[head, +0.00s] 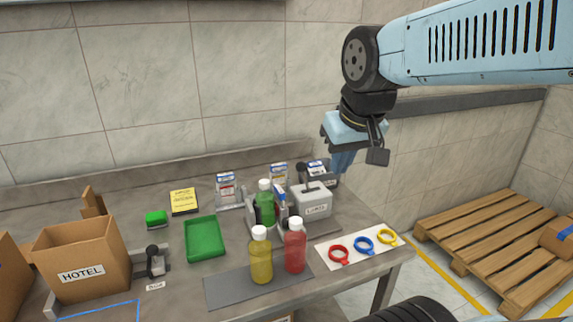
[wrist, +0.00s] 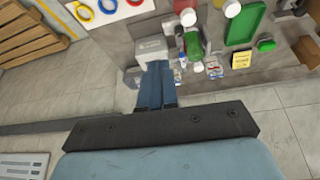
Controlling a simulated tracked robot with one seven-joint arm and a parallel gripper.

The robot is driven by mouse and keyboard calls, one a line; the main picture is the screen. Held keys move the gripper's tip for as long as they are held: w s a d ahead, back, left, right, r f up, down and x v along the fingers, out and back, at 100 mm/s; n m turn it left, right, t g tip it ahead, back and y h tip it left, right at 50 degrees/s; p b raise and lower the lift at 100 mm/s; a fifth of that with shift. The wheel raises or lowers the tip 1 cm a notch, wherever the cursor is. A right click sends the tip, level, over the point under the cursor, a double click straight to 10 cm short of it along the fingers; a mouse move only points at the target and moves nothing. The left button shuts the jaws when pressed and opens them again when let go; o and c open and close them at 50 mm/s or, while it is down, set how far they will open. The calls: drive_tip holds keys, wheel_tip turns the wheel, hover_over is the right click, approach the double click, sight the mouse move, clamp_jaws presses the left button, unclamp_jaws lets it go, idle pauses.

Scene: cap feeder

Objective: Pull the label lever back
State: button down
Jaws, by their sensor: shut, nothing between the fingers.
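My gripper (head: 343,162) is in the air above the back right of the bench, its fingers pointing down and together with nothing between them. In the wrist view the closed blue fingers (wrist: 156,75) reach toward the white box. A black-knobbed lever (head: 302,170) stands behind the white box, close to the left of and below my gripper; its base is partly hidden. Another black-knobbed lever (head: 153,258) stands beside the HOTEL box, with a small tag I cannot read. I cannot tell from the lettering which is the label lever.
The white box (head: 312,204) has a handle on top. Green (head: 264,205), red (head: 295,250) and yellow (head: 261,256) bottles stand near it. The HOTEL box (head: 82,257), green tray (head: 205,238) and coloured rings (head: 363,243) are also on the bench. A pallet (head: 485,245) lies at right.

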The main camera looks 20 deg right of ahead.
drive_tip(key=w+a+f+n+g+h, duration=0.1)
drive_tip(key=w+a, duration=0.4)
drive_tip(key=w, duration=0.6)
drive_tip(key=w+a+f+n+g+h, duration=0.2)
drive_tip(key=w+a, duration=0.3)
drive_tip(key=w, duration=0.7)
drive_tip(key=shift+a+f+g+h, duration=0.2)
drive_tip(key=shift+f+g+h, duration=0.15)
drive_tip(key=shift+h, duration=0.35)
drive_tip(key=shift+f, duration=0.1)
drive_tip(key=w+d+f, duration=0.2)
drive_tip(key=d+f, duration=0.5)
drive_tip(key=f, duration=0.2)
drive_tip(key=shift+d, duration=0.25)
drive_tip(key=shift+w+d+r, duration=0.1)
